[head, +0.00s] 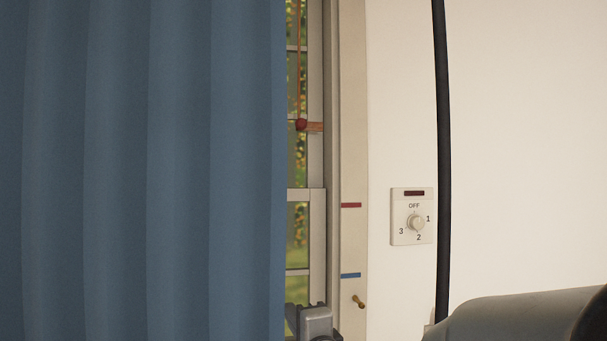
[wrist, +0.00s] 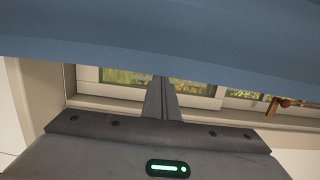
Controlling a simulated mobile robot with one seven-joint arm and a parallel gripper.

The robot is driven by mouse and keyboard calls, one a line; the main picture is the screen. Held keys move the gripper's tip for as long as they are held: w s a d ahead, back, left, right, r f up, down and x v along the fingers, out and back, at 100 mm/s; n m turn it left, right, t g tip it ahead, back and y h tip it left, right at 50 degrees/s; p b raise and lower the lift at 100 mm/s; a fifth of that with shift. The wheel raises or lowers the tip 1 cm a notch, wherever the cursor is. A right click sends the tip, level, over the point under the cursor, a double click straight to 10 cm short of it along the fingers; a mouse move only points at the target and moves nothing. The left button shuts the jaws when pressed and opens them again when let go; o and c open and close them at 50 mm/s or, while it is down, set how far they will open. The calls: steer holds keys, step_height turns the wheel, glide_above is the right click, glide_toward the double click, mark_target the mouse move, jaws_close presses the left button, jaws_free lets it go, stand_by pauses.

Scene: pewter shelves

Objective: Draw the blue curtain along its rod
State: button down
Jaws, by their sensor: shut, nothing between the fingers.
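The blue curtain (head: 150,170) hangs in folds over the left half of the head view. Its right edge lies along the window, leaving a narrow strip of glass bare. Its rod is out of view. My gripper (head: 308,318) is low in the head view, just right of the curtain's edge. In the wrist view the curtain (wrist: 160,40) spans the top, and my gripper's fingers (wrist: 160,84) are together, empty, with their tips by the cloth's border. I cannot tell whether they touch it.
The window frame (head: 333,150) has a red knob (head: 300,125) on a cord, red and blue marks and a small brass peg (head: 358,301). A dial switch (head: 412,216) and a black vertical pole or cable (head: 442,150) are on the right, before a bare wall.

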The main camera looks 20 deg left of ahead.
mark_target(62, 323)
steer(key=s+a, duration=0.2)
steer(key=a, duration=0.1)
steer(key=s+a+b, duration=0.1)
steer(key=s+a, duration=0.1)
steer(key=a, duration=0.1)
steer(key=s+a, duration=0.2)
steer(key=a, duration=0.1)
steer(key=shift+a+b, duration=0.25)
steer(key=shift+b, duration=0.1)
steer(key=shift+a, duration=0.1)
steer(key=shift+s+a, duration=0.2)
steer(key=shift+a, duration=0.05)
steer(key=s+a, duration=0.2)
steer(key=a, duration=0.2)
steer(key=s+a+p, duration=0.1)
steer(key=s+a, duration=0.2)
steer(key=a, duration=0.1)
steer(key=s+a+p, duration=0.1)
steer(key=s+a, duration=0.2)
steer(key=a, duration=0.2)
